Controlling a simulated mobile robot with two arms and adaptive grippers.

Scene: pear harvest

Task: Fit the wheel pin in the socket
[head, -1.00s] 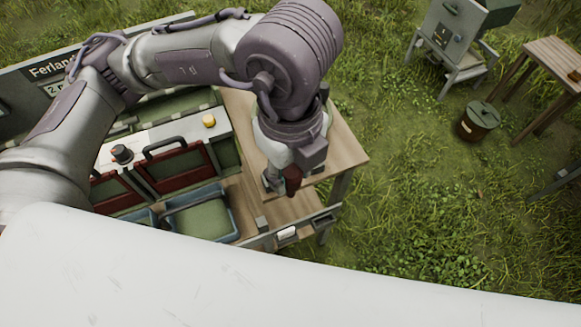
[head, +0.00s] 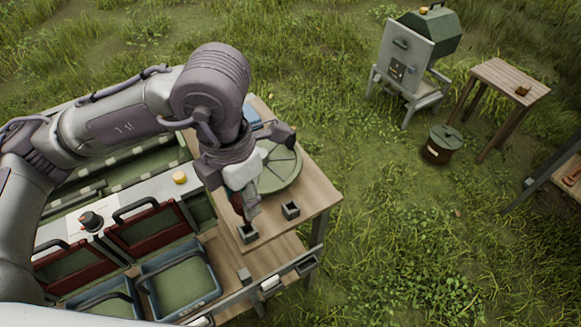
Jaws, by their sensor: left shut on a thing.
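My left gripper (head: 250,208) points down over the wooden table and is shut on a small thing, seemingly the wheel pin. The fingers mostly hide it; a dark red part (head: 237,203) shows at their left side. Two small dark grey open-topped blocks sit on the table: one (head: 248,233) just below the fingertips in the picture, the other (head: 291,209) to their right. Either may be the socket; I cannot tell which. A round green wheel (head: 281,168) with spokes lies behind the gripper, partly hidden by my arm. My right gripper is not in view.
Blue trays (head: 209,270) and red-framed panels (head: 163,228) with black handles are at left. A yellow knob (head: 180,178) stands behind them. Grass lies open to the right, with a lidded bucket (head: 437,148).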

